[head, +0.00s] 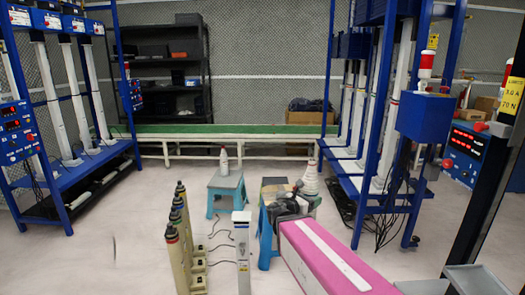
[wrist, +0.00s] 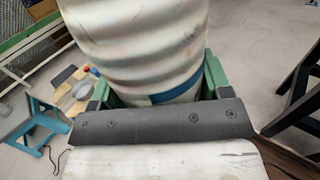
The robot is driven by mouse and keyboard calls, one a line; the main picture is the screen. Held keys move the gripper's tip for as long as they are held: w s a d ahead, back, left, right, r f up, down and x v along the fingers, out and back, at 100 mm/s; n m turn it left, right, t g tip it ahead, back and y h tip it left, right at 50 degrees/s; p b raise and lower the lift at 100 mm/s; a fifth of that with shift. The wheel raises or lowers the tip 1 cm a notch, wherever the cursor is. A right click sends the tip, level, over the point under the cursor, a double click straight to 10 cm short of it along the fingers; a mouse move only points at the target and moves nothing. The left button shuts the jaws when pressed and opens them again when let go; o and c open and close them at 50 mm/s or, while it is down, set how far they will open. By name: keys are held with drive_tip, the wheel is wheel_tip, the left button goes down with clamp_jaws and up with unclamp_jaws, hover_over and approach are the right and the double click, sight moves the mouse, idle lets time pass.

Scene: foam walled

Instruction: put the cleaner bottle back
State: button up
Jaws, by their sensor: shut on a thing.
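My gripper (head: 300,198) is in the middle of the head view, shut on a pale, ribbed bottle. In the wrist view the ribbed bottle (wrist: 145,45) fills the top middle, between the green fingers of my gripper (wrist: 155,92). In the head view the held bottle (head: 311,178) is white and narrows toward its top. Its base is hidden by my gripper. Another white bottle (head: 224,161) with a reddish tip stands upright on a blue stool (head: 225,182), left of my gripper and farther back. I cannot read a label on either bottle.
A second blue stool (head: 265,240) is by my gripper. Several pale posts with dark tops (head: 172,238) stand at front left. A long pink form (head: 300,262) lies at front right. Blue racks (head: 70,195) flank the room. A green-topped bench (head: 230,130) crosses the back.

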drive_tip(key=w+a+f, duration=0.3)
drive_tip(key=w+f, duration=0.2)
drive_tip(key=w, duration=1.4)
drive_tip(key=w+a+f, duration=0.3)
drive_tip(key=w+f, duration=0.1)
drive_tip(key=w, duration=1.6)
drive_tip(key=w+a+f, duration=0.3)
drive_tip(key=w+f, duration=0.2)
drive_tip(key=w, duration=1.4)
wheel_tip(320, 180, down, 6)
drive_tip(key=shift+w+a+f, duration=0.15)
drive_tip(key=shift+f, duration=0.05)
drive_tip(key=shift+f, duration=0.65)
drive_tip(key=o, duration=1.1)
drive_tip(key=shift+o, duration=0.2)
drive_tip(key=shift+a, duration=0.1)
drive_tip(key=v, duration=1)
drive_tip(key=shift+a, duration=0.35)
